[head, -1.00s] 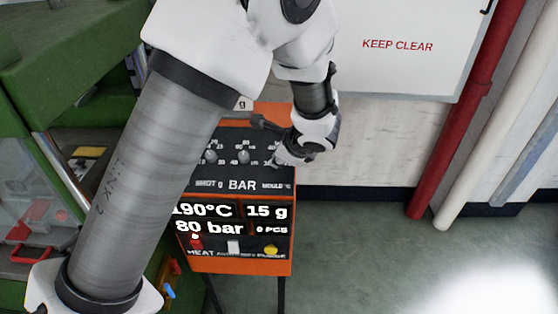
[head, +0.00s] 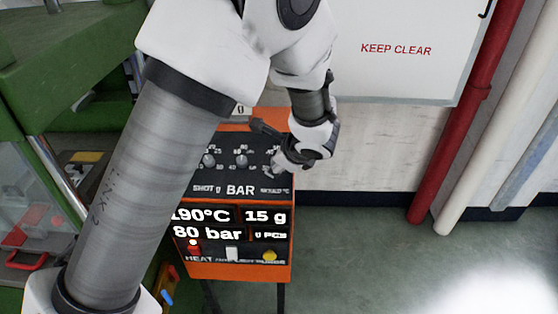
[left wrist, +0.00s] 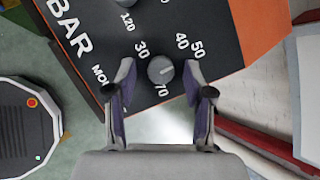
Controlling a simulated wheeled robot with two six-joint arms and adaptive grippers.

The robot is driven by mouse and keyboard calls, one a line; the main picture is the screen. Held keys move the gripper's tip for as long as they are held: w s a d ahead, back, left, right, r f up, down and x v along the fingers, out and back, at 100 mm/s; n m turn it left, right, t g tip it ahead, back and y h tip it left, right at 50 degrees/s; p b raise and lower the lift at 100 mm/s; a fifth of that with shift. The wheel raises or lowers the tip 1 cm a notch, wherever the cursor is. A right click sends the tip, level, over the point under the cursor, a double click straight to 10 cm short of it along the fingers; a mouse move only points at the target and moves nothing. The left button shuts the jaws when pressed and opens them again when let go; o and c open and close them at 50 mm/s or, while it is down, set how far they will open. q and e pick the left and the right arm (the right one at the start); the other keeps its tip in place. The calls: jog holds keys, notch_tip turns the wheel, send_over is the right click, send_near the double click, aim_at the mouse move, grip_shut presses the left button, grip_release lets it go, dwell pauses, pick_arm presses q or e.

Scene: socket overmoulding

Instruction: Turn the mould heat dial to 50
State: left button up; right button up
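The mould heat dial (left wrist: 160,69) is a small grey round knob on the black face of the control box, with 30, 40, 50 and 70 printed around it in the left wrist view. A pale mark shows on the knob, but I cannot read its setting surely. My left gripper (left wrist: 160,88) has its two purple-padded fingers on either side of the knob, with a visible gap at each side. In the head view my left gripper (head: 268,148) reaches the panel's right side and hides most of this dial. My right gripper is in neither view.
The orange control box (head: 240,271) also carries a shot dial (head: 208,160) and a bar dial (head: 241,160). Its display (head: 230,224) reads 190°C, 15 g and 80 bar. A green machine (head: 70,60) stands left. Floor at right is clear.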

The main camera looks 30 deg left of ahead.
pick_arm(q)
jog(key=v, duration=0.7)
jog(key=shift+d+r, duration=0.15)
jog(key=shift+s, duration=0.1)
